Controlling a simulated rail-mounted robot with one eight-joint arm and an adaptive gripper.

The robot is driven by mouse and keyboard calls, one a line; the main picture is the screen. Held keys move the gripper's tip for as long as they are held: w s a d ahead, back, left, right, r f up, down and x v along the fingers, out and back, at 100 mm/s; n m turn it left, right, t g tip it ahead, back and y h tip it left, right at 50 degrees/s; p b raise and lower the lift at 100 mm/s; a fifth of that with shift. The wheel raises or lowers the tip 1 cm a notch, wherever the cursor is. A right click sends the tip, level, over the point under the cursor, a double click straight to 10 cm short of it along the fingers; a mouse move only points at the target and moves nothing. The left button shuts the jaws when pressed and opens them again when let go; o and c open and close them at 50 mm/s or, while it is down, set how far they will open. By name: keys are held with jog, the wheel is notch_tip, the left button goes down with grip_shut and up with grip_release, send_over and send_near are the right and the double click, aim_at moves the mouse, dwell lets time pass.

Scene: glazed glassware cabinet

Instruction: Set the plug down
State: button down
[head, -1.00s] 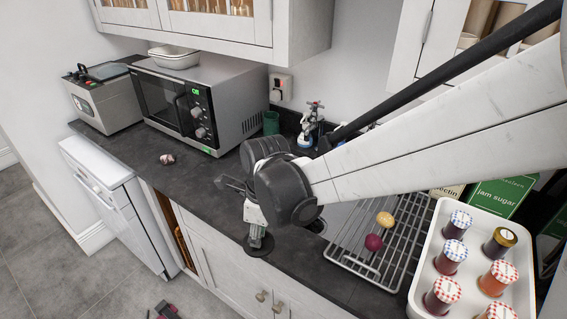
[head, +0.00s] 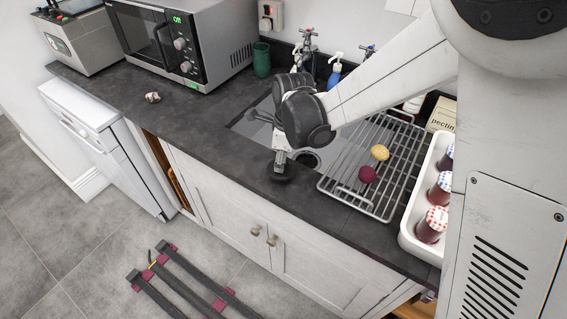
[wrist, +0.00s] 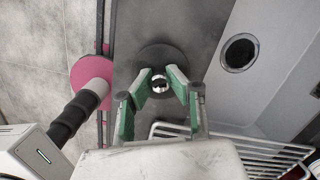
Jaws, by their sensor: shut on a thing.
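The plug is a black disc (head: 283,173) with a shiny metal knob on top. It is at the dark worktop strip between the sink and the front edge. The wrist view shows the disc (wrist: 158,56) under my fingers and the knob between them. My gripper (wrist: 158,81) is shut on the plug, with its green-lined fingers on either side of the knob. I cannot tell whether the disc touches the worktop (head: 215,133). The grey sink (head: 247,127) lies behind it, with its round dark drain hole (wrist: 239,52) open and apart from the plug.
A wire rack (head: 345,183) with a yellow ball (head: 379,152) and a dark red ball (head: 367,174) stands right of the sink. A white tray of jars (head: 408,226) is beyond. A small pinkish thing (head: 153,97) lies left on the worktop, with clear space around it.

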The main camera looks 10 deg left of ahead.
aim_at(287, 169)
jog(key=shift+f, duration=1.1)
jog(key=shift+f+b, duration=0.25)
jog(key=shift+b, duration=0.3)
jog(key=c, duration=1.7)
grip_release()
jog(key=shift+r, duration=0.1)
jog(key=shift+o, duration=0.2)
jog(key=shift+r+p, duration=0.15)
jog(key=shift+p, duration=0.15)
notch_tip(287, 169, up, 12)
jog(key=d, duration=0.1)
jog(key=shift+d, duration=0.35)
